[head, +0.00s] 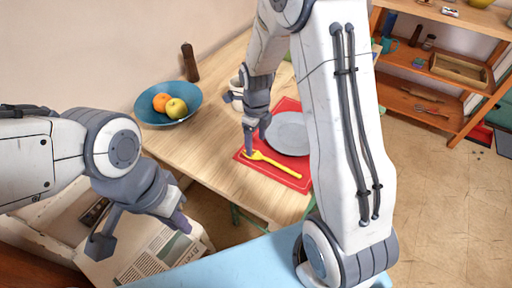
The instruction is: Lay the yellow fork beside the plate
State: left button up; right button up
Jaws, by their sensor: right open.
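The yellow fork (279,165) lies on the red placemat (292,103), along its near side. The grey plate (289,132) sits on the same mat, just beyond the fork, and a gap of red shows between them. My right gripper (256,142) is open at the fork's left end, with one finger beside or over that end. I cannot tell whether it touches the fork. My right arm hides the right part of the mat and the plate's right edge. My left gripper (142,234) is open and empty, away from the table at the lower left.
The wooden table (200,145) also holds a blue bowl (145,115) with fruit, a brown pepper mill (190,63) and a white cup (236,104), partly hidden. A newspaper (158,258) lies below my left gripper. A wooden shelf (440,70) stands at the right.

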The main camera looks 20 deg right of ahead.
notch_tip(320, 180, up, 7)
jog(key=s+a+r+n, duration=0.45)
jog(key=a+n, duration=0.25)
jog(key=n, duration=0.2)
jog(key=s+a+r+n, duration=0.1)
jog(key=s+a+n, duration=0.2)
jog(key=s+n, duration=0.6)
jog(key=s+a+r+n+y, duration=0.1)
jog(key=s+a+n, duration=0.3)
jog(key=s+n, duration=0.6)
jog(key=n, duration=0.7)
jog(key=shift+s+r+n, duration=0.15)
jog(key=shift+r+n, duration=0.05)
jog(key=shift+n, duration=0.2)
jog(key=shift+r+p, duration=0.1)
jog(key=shift+p, duration=0.25)
